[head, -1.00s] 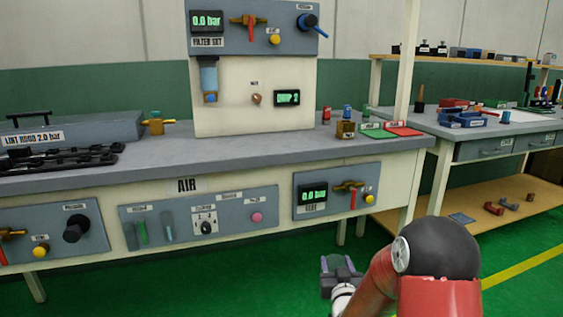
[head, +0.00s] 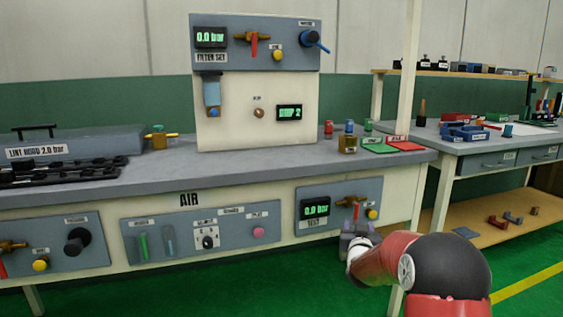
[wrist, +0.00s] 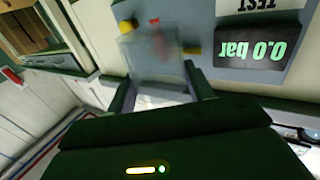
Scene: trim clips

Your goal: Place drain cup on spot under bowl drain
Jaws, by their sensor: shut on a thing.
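A see-through cup (wrist: 150,52) is between the fingers of my gripper (wrist: 160,78) in the wrist view, and my gripper is shut on it. In the head view my gripper (head: 358,230) is in front of the bench's right lower panel; the cup cannot be made out there. The blue filter bowl (head: 212,94) hangs on the left of the upright white panel, with a blue drain (head: 213,113) at its bottom. The bench top (head: 205,168) lies below it. No marked spot can be made out under the drain.
The lower right panel (head: 338,208) has a 0.0 bar display, a red lever and a yellow knob close to my gripper. A brass block (head: 347,144) and green and red mats (head: 405,143) are on the bench's right end. The bench top's middle front is clear.

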